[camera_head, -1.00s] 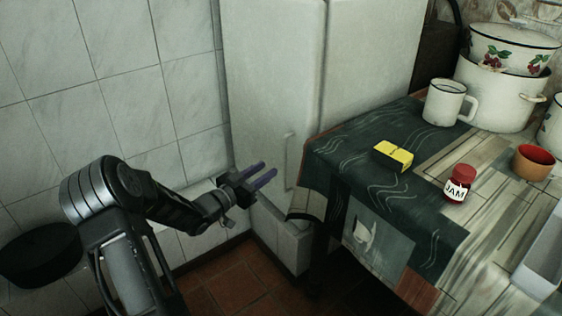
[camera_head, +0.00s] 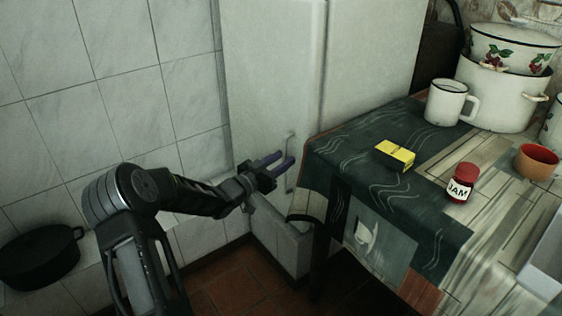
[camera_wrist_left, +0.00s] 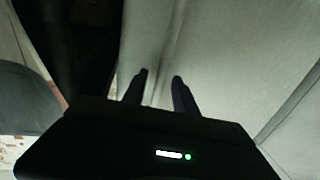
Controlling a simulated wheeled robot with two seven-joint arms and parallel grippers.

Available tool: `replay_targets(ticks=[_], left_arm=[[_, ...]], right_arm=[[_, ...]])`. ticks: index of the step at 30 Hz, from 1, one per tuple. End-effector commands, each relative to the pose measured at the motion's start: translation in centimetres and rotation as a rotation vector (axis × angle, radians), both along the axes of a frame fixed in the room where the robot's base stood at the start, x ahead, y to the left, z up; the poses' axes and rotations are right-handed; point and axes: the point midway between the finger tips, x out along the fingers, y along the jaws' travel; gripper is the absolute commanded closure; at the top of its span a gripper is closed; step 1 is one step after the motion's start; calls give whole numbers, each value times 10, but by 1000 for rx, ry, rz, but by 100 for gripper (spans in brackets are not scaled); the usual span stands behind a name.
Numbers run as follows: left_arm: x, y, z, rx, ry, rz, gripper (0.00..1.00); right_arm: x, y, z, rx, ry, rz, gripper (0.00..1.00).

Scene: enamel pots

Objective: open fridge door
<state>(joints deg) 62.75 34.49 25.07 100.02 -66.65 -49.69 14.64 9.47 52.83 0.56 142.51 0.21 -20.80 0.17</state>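The white fridge (camera_head: 270,70) stands against the tiled wall, and its door looks shut. A slim upright handle (camera_head: 291,139) is low on the door, near the table corner. My left gripper (camera_head: 286,159) is in front of the door at handle height. Its two fingers are apart, with the tips at or just short of the handle; I cannot tell whether the handle is between them. In the left wrist view the left gripper (camera_wrist_left: 160,75) is open before the pale fridge surface (camera_wrist_left: 225,50). My right gripper is out of view.
A table with a dark patterned cloth (camera_head: 335,160) stands close to the right of the handle. A black pan (camera_head: 40,258) is at lower left.

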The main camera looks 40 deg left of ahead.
Motion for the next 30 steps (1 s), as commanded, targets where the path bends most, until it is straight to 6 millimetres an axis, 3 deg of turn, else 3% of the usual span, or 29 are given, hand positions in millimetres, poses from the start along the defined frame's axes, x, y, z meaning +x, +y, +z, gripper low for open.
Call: replay_targets(ticks=[12, 30], left_arm=[[0, 0, 0, 1, 0, 0, 100], [0, 0, 0, 0, 0, 0, 100]], right_arm=[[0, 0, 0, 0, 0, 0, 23], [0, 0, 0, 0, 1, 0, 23]])
